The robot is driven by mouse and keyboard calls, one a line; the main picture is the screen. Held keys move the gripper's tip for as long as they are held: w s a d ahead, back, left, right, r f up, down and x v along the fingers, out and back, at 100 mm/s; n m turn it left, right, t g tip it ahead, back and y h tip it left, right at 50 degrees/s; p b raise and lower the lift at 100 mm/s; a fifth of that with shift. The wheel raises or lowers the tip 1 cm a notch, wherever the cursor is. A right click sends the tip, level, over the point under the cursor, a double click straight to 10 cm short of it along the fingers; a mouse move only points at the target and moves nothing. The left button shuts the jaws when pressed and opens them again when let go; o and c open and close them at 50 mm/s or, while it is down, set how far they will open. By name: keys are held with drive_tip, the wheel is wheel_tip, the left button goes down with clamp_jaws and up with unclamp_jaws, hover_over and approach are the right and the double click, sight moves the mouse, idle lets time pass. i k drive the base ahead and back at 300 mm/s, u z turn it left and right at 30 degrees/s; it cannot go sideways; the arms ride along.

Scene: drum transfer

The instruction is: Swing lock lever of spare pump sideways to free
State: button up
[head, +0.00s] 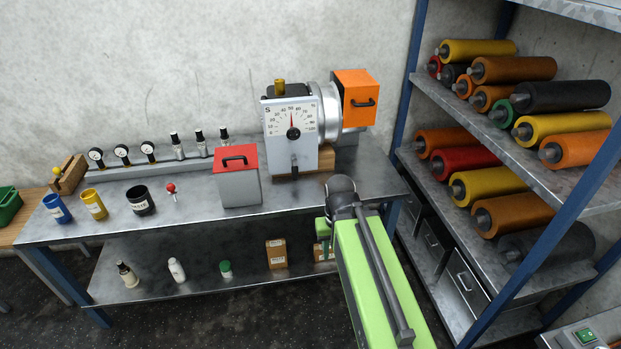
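A grey machine with a white dial face marked S (291,122) stands on a wooden block at the back of the metal bench. It may be the spare pump; no label shows this for sure. Its red pointer stands nearly upright. A short dark lever (294,164) hangs below the dial, roughly vertical; I cannot tell whether it is the lock lever. My green arm reaches in from the lower right. The fingers are mostly hidden behind the arm.
A grey box with a red handled lid (237,176) stands left of my arm. An orange handled box (355,97) adjoins the machine's right side. A small red-knobbed lever (171,190), cups and gauges are further left. A rack of rollers (399,90) stands close on the right.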

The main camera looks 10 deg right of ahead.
sight(294, 169)
drive_tip(key=u, duration=0.3)
drive_tip(key=i, duration=0.9)
drive_tip(key=u, duration=2.05)
drive_tip(key=k, duration=0.5)
drive_tip(key=z, duration=1.25)
drive_tip(key=i, duration=0.55)
drive_tip(key=u, duration=0.3)
